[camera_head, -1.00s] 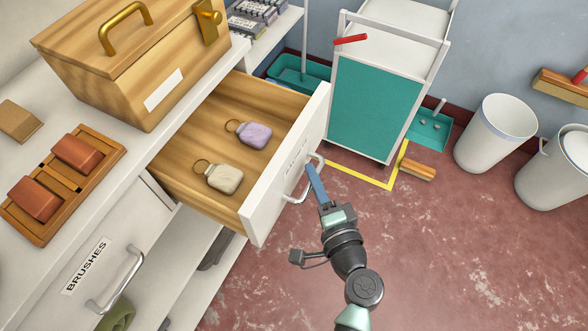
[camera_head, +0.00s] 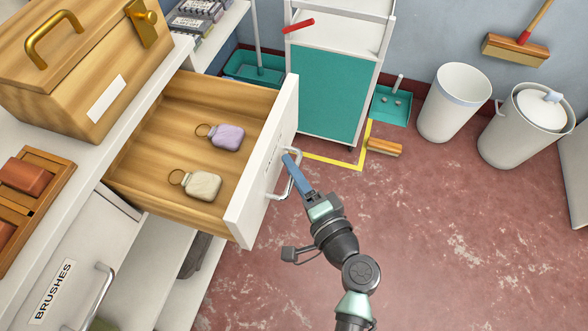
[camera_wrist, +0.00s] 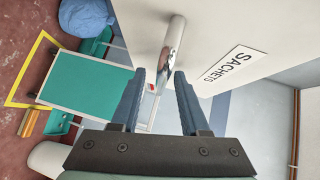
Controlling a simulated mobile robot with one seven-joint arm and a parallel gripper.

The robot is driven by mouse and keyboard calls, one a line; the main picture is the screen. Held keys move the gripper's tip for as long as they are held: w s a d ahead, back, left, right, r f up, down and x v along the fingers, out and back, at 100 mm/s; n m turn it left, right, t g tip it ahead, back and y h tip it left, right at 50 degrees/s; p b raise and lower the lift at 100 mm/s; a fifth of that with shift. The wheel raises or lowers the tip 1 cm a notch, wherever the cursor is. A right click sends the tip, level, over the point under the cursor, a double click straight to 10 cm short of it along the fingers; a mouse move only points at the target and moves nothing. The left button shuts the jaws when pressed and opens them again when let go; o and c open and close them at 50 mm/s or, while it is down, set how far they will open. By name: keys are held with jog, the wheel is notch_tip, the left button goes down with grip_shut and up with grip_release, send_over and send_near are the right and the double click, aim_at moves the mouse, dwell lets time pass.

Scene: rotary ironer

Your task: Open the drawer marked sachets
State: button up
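The sachets drawer (camera_head: 262,170) stands pulled out from the white cabinet in the head view. Its white front carries a SACHETS label (camera_wrist: 233,70) and a metal bar handle (camera_wrist: 172,40). My gripper (camera_head: 290,160) is at that handle, outside the drawer front. In the wrist view my gripper (camera_wrist: 160,75) has its two blue fingers apart, one on each side of the lower end of the handle. A gap shows between them. A lilac pouch (camera_head: 227,137) and a cream pouch (camera_head: 204,184) lie inside the drawer.
A closed drawer marked BRUSHES (camera_head: 75,260) is at lower left. A wooden box (camera_head: 85,75) sits on the counter. A white and teal trolley (camera_head: 335,90) stands behind the drawer, with a white bin (camera_head: 452,105) to its right. The red floor at lower right is clear.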

jog(key=v, duration=1.3)
jog(key=shift+w, duration=0.1)
jog(key=w+a+r+n+t+h, duration=0.15)
jog(key=w+r+n, duration=0.25)
jog(key=w+r, duration=0.45)
jog(key=w+a+r+n+t, duration=0.15)
jog(key=w+r+n, duration=0.35)
jog(key=r, duration=0.6)
jog(key=s+a+r+n+t+h+p, duration=0.1)
jog(key=r+p, duration=0.6)
jog(key=r, duration=1.2)
jog(key=s+a+r+t+h+p, duration=0.1)
jog(key=s+r+t+p, duration=0.3)
jog(key=r, duration=1.5)
jog(key=s+a+r+n+t+h+p, duration=0.1)
jog(key=r+p, duration=0.8)
jog(key=r, duration=1)
jog(key=s+a+t+h, duration=0.1)
jog(key=s+t+h, duration=0.1)
jog(key=t, duration=0.1)
jog(key=shift+n+p, duration=0.3)
